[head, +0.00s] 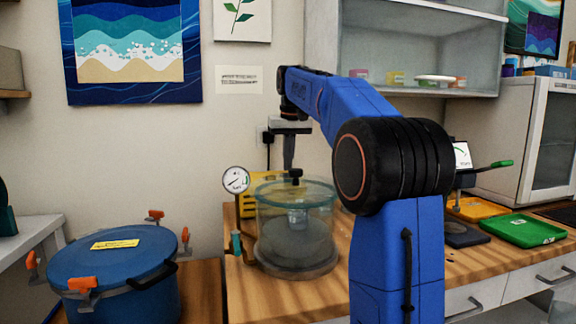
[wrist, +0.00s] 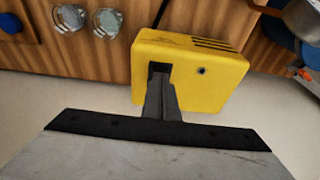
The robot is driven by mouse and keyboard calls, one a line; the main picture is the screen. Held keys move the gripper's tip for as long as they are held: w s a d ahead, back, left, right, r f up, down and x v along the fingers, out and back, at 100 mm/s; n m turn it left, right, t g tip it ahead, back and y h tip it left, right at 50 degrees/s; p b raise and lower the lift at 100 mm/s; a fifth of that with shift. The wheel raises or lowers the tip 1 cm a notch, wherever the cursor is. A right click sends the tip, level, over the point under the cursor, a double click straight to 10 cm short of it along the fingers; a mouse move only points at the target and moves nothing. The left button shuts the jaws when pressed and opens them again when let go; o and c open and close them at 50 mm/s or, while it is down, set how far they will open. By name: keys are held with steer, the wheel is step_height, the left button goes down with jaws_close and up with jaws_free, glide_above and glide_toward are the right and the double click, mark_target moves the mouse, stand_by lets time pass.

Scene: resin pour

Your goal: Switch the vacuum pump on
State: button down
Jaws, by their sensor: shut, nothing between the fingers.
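The vacuum pump is a yellow box (wrist: 215,80) with dark vent slots and a small round dark hole in the wrist view. In the head view the yellow pump (head: 248,182) stands behind the glass vacuum chamber and is mostly hidden. My gripper (wrist: 160,80) is shut and empty. Its fingertips are at a dark rectangular patch on the pump's face, which looks like the switch. I cannot tell whether they touch it or which way the switch is set. In the head view my gripper (head: 289,162) points down behind the chamber's lid.
The glass chamber (head: 270,222) with its clear lid stands on the wooden bench in front of the pump, with a round gauge (head: 236,180) at its left. A blue pot (head: 125,265) with orange clamps is at left. A green tray (head: 522,230) lies at right.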

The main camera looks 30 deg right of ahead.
steer(key=shift+f, duration=0.55)
steer(key=shift+s+f, duration=0.1)
steer(key=shift+s+f, duration=0.1)
steer(key=shift+f, duration=0.15)
steer(key=shift+w+r, duration=0.15)
steer(key=shift+w, duration=0.05)
steer(key=shift+w+d+r, duration=0.15)
steer(key=shift+w+r, duration=0.1)
steer(key=shift+w, duration=0.25)
steer(key=v, duration=1.7)
steer(key=shift+r, duration=0.25)
